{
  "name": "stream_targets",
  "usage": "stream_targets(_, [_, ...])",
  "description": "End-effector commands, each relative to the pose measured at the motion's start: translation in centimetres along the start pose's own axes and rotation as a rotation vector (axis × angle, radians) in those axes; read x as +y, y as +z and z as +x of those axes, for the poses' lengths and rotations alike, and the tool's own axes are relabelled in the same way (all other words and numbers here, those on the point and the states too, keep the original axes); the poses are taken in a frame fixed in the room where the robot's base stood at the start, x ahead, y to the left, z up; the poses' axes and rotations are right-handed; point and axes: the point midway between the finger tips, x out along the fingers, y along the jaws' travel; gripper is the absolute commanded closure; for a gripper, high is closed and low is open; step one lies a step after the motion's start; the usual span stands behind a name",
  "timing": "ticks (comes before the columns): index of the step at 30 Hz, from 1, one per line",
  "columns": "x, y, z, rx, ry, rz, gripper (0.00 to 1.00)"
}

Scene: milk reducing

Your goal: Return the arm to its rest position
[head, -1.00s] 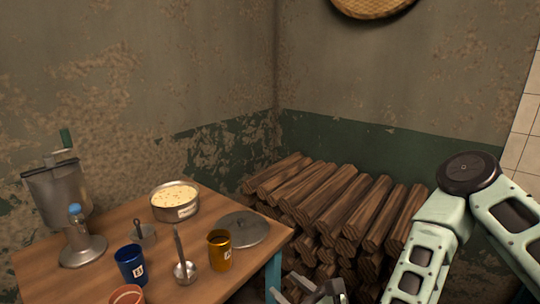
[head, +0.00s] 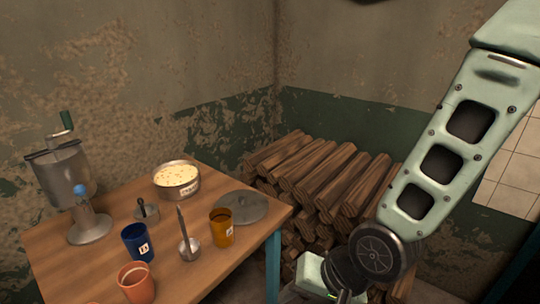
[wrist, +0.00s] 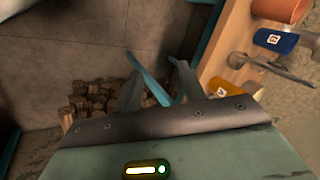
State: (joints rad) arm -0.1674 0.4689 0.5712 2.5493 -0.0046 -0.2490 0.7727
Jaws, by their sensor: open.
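My arm (head: 450,150) reaches down from the upper right of the head view, with its lower joint in front of the log pile. My gripper's fingers lie below the bottom edge of the head view. In the wrist view my gripper (wrist: 157,85) shows its two fingers spread apart, with nothing between them but the background and a blue table leg beyond. The gripper is apart from the table (head: 85,270), to its right in the head view.
The table holds a metal pot (head: 177,180), a lid (head: 245,208), a blue cup (head: 136,241), a yellow cup (head: 221,228), an orange cup (head: 136,283), ladles (head: 190,249) and a hand-cranked metal machine (head: 70,190). Stacked logs (head: 320,185) fill the corner behind my arm.

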Motion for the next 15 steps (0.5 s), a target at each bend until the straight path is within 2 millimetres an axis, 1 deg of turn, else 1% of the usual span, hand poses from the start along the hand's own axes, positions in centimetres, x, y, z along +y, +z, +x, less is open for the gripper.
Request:
stream_targets(1, [0.0,0.1,-1.9,-0.004,0.052,-0.104,0.60])
stream_targets(5, [1.0,1.4,-6.3,-0.069,0.190,-0.353,0.60])
stream_targets(6, [1.2,1.8,-7.7,-0.093,0.224,-0.422,0.60])
stream_targets(9, [1.8,3.1,-11.1,-0.161,0.290,-0.569,0.60])
stream_targets(12, [2.2,4.4,-13.7,-0.224,0.327,-0.678,0.60])
stream_targets(15, [2.5,5.3,-15.5,-0.270,0.344,-0.745,0.60])
